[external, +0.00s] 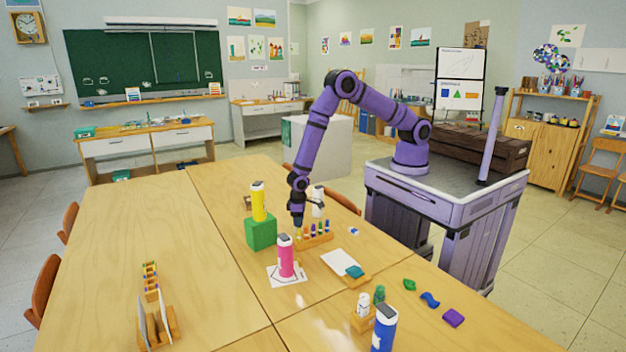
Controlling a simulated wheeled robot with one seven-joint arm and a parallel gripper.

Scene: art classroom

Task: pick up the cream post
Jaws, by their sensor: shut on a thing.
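My gripper (298,222) points straight down at the left end of a small wooden rack (316,240) on the table. It is shut on a small post that its fingers mostly hide. The post's colour is too small to make out, and I cannot tell whether its foot is still in the rack. Several posts with coloured tops stand upright in the rack to the right of my gripper. No other post can be picked out clearly as cream.
A pink bottle (286,257) stands close in front of my gripper. A green block (261,233) with a yellow bottle (258,202) on it is to the left. A white bottle (318,203) stands just behind. The left table half (150,235) is mostly clear.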

